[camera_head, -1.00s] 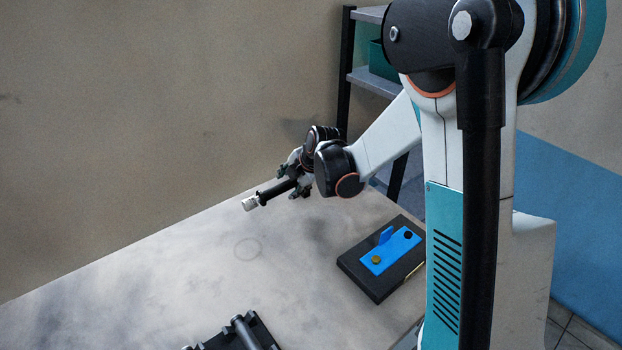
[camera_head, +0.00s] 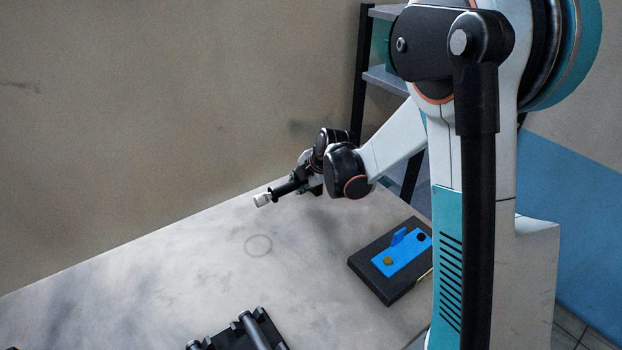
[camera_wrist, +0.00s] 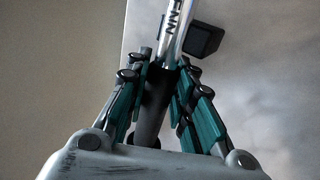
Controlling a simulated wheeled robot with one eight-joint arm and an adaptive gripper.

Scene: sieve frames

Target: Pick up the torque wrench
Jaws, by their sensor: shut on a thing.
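The torque wrench (camera_head: 262,199) shows in the head view as a dark bar with a bright silver end pointing left, near the table's back edge. My gripper (camera_head: 302,182) is shut on it, with fingers around the dark part. In the wrist view, the wrench's silver lettered shaft (camera_wrist: 177,28) runs up and away from between the teal-padded fingers of my gripper (camera_wrist: 165,68). A dark handle part sits between the fingers. The far end of the wrench is out of the wrist view. I cannot tell whether the wrench touches the table.
The table (camera_head: 190,270) has a wide bare area with a faint ring mark. A black block with a blue plate (camera_head: 402,252) sits at its right. A black fixture (camera_head: 240,335) lies at the front. A dark shelf (camera_head: 385,78) stands behind; a wall borders the table.

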